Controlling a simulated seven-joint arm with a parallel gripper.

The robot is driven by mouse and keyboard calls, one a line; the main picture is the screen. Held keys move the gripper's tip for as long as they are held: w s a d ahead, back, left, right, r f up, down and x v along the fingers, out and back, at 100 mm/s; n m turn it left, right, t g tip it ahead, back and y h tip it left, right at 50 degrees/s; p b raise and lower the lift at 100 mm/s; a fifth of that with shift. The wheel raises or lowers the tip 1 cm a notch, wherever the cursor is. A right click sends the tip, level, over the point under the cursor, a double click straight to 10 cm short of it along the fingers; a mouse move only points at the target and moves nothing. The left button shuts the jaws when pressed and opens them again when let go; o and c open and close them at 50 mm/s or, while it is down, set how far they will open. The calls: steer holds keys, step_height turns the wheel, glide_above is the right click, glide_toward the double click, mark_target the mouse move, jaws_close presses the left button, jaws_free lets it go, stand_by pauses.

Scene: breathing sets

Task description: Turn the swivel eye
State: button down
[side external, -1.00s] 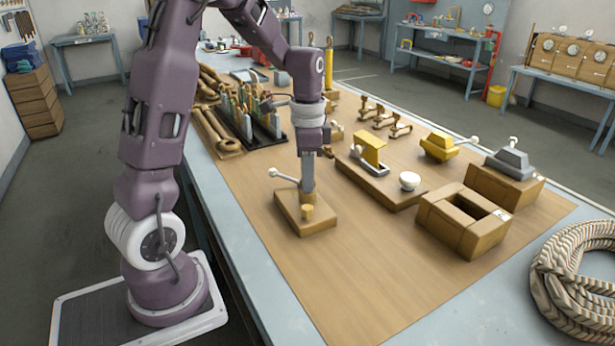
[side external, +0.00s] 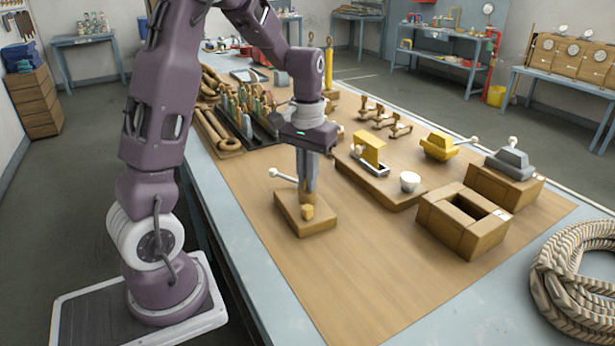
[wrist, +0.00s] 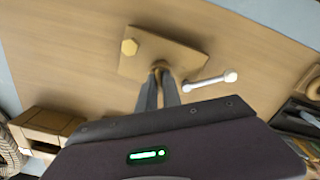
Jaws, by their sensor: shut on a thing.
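A yellow fixture on a wooden base (side external: 400,195) with a white cup stands to the right. Beyond are an open wooden box (side external: 465,222), a grey lever unit (side external: 512,163) and a coiled rope (side external: 575,270). A tool rack (side external: 250,120) stands behind. The front mat is clear.

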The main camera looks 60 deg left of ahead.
steer(key=n, duration=0.6)
steer(key=shift+w+n, duration=0.1)
steer(key=shift+n, duration=0.2)
steer(key=n, duration=1.2)
steer(key=shift+n, duration=0.3)
steer(key=n, duration=1.1)
steer(key=shift+n, duration=0.4)
steer(key=n, duration=0.4)
steer(key=shift+n, duration=0.3)
steer(key=n, duration=0.8)
steer(key=shift+n, duration=0.5)
